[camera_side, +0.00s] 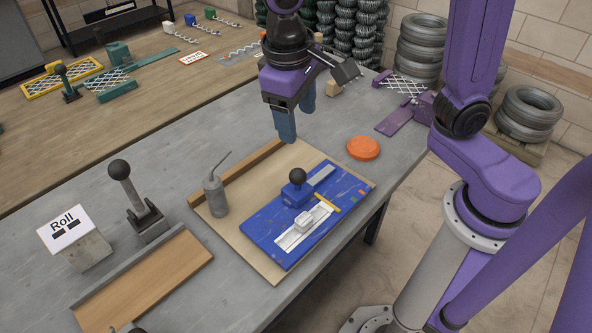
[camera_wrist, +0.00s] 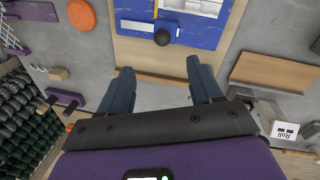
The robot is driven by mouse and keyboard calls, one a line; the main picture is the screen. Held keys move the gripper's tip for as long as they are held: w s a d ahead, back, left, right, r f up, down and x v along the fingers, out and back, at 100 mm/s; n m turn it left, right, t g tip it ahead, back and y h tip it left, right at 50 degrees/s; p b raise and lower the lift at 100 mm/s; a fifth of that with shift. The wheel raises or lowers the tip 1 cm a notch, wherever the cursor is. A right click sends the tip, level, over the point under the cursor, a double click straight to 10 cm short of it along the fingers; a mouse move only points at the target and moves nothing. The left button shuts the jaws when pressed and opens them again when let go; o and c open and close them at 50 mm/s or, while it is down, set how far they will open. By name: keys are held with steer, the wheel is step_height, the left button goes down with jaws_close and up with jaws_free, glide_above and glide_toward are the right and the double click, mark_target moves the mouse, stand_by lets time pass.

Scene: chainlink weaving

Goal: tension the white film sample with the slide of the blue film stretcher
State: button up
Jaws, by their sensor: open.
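The blue film stretcher (camera_side: 268,232) lies flat on a pale wooden board. My gripper (camera_side: 297,122) is open and empty, above the table behind the stretcher, pointing down. In the wrist view my gripper's fingers (camera_wrist: 158,90) are apart, with nothing between them. The slide knob (camera_wrist: 163,38) shows beyond the fingertips there, with the stretcher's blue plate (camera_wrist: 203,37) around it.
A grey oil can (camera_side: 215,196) stands on the board's left. A wooden strip (camera_side: 237,175) edges the board. An orange disc (camera_side: 363,148) lies to the right. A lever (camera_side: 135,200) and a block marked Roll (camera_side: 75,240) stand at the left.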

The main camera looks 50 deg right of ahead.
steer(key=w+a+m, duration=0.1)
steer(key=w, duration=0.1)
glide_toward(296, 171)
steer(key=f, duration=0.3)
steer(key=d+f, duration=0.1)
steer(key=f, duration=0.6)
steer(key=shift+w+d+f, duration=0.1)
steer(key=shift+w+d, duration=0.05)
steer(key=shift+d, duration=0.2)
